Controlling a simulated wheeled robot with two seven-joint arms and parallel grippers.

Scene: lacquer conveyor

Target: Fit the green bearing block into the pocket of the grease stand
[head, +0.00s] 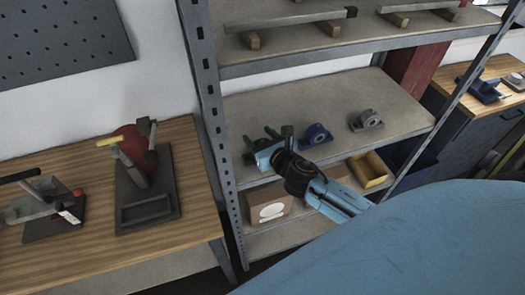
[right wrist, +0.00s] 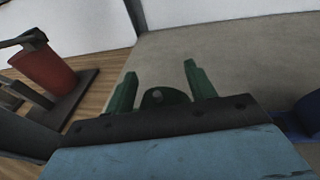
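The green bearing block (right wrist: 163,97) shows between the two green fingers of my right gripper (right wrist: 160,82) in the right wrist view. Its lower part is hidden behind the gripper body. The fingers stand wide apart on either side of it, with narrow gaps that are hard to judge. In the head view my right gripper (head: 262,138) is low over the left end of the middle shelf, and the block is mostly hidden there. The grease stand (head: 172,190) is on the wooden bench, with a red drum and a rectangular pocket at its front. My left gripper is out of view.
A blue bearing block (head: 315,134) and a grey one (head: 366,120) stand right of the gripper on the middle shelf (head: 300,104). A rack post (head: 217,130) rises between shelf and bench. A clamp fixture (head: 45,205) stands left of the grease stand. A yellow bin (head: 372,172) sits below.

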